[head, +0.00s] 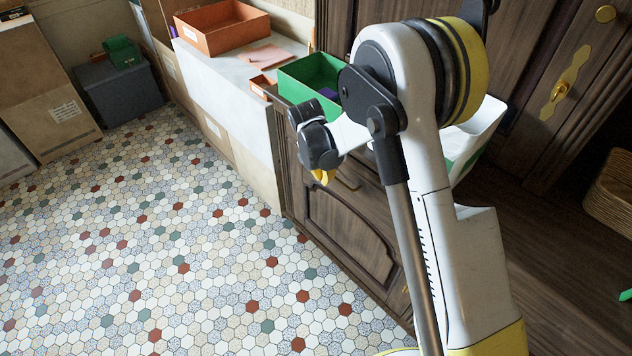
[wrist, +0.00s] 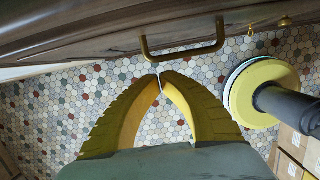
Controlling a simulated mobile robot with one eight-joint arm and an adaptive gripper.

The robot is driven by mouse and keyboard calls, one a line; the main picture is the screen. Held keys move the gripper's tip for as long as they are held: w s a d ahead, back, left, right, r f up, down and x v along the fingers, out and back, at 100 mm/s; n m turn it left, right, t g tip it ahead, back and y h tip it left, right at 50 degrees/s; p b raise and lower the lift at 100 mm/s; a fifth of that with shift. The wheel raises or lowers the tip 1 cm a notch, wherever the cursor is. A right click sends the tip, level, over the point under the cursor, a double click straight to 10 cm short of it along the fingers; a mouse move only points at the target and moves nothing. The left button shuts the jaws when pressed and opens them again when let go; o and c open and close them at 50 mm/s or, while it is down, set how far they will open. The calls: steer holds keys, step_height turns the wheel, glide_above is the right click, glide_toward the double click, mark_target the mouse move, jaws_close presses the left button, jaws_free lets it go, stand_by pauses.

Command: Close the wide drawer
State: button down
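The wide drawer (wrist: 85,32) shows as a dark wooden front along the top of the wrist view, with a brass bar handle (wrist: 183,52). In the head view it is in the dark wooden cabinet, mostly hidden behind my arm; part of its front (head: 362,197) shows. How far it stands out is not clear. My gripper (wrist: 160,78) has its yellow fingertips together, with nothing between them. They are close to the handle but appear apart from it. In the head view my gripper (head: 322,177) is in front of the cabinet, pointing down.
A green box (head: 312,76) stands on the cabinet top. A pale counter (head: 225,65) with an orange tray (head: 222,27) adjoins it on the left. Cardboard boxes (head: 45,85) and a grey bin (head: 118,88) stand at the back left. The tiled floor (head: 150,250) is clear.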

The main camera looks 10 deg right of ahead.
steer(key=shift+w+d, duration=0.2)
steer(key=w+d, duration=0.2)
steer(key=d, duration=0.1)
stand_by(0.4)
steer(key=shift+a, duration=0.1)
steer(key=shift+a, duration=0.15)
steer(key=s+a+r+p, duration=0.1)
steer(key=a+r+p, duration=0.1)
steer(key=r, duration=0.3)
steer(key=s+a+r+p, duration=0.2)
steer(key=r, duration=0.3)
steer(key=shift+s+a+r, duration=0.3)
